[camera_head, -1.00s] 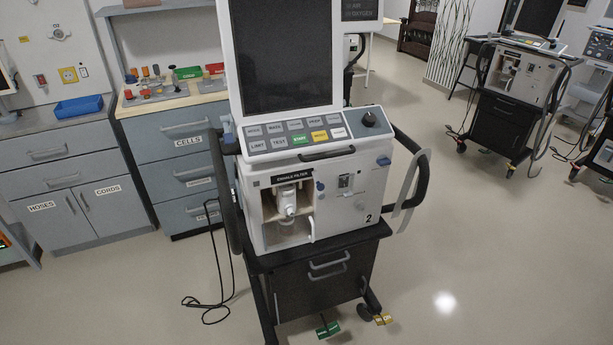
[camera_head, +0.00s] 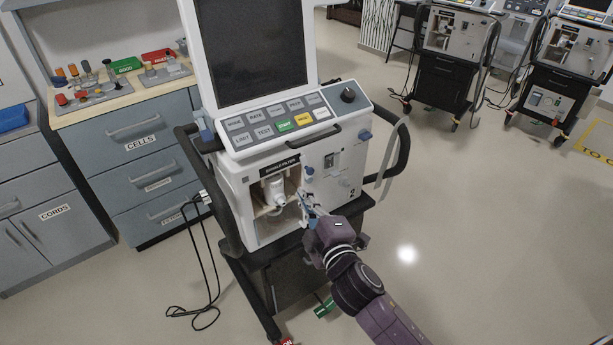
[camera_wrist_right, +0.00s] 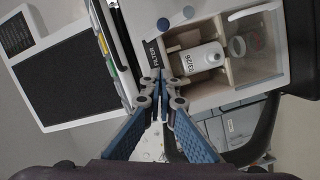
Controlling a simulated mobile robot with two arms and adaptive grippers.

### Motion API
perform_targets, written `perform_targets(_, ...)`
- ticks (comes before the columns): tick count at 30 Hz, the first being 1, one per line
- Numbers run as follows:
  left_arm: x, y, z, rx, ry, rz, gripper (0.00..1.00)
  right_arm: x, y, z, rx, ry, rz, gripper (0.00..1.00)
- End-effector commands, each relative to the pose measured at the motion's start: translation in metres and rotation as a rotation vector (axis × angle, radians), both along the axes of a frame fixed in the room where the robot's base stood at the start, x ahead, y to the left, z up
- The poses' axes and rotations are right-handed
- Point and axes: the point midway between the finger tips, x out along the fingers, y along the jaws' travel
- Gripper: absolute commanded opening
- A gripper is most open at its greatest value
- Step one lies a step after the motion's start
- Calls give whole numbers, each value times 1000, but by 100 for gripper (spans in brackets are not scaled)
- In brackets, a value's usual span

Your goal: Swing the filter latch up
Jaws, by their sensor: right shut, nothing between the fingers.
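The ventilator marked 2 (camera_head: 330,182) stands in front of me, its filter compartment open at the front under a black label. A white filter (camera_head: 273,191) sits in the compartment; it also shows in the right wrist view (camera_wrist_right: 203,58), marked 03/26. A white bar, apparently the filter latch (camera_wrist_right: 258,13), is at the compartment's lower right corner, beside a clear panel. My right gripper (camera_head: 306,199) is shut and empty in front of the compartment's right side. In the right wrist view its fingertips (camera_wrist_right: 161,84) appear beside the label; contact cannot be told. My left gripper is not in view.
A grey hose (camera_head: 391,150) and black side rail (camera_head: 402,150) are right of the ventilator. Drawer cabinets (camera_head: 140,145) stand at left, with a black cord (camera_head: 207,275) on the floor.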

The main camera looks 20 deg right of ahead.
Motion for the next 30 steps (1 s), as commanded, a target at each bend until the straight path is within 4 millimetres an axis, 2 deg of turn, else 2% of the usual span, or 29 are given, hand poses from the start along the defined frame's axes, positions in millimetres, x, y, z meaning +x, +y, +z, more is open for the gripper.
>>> perform_targets(4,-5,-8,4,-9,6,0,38,30,1,0,1,-2,0,0)
perform_targets(12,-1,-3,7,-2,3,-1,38,79,4,-5,1,0,0,0)
perform_targets(15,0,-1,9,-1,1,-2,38,82,-12,-12,-1,3,-2,0)
perform_targets(21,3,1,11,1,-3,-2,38,87,-29,-20,2,2,0,0)
perform_targets(30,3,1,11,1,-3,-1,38,87,-32,-21,3,1,1,0)
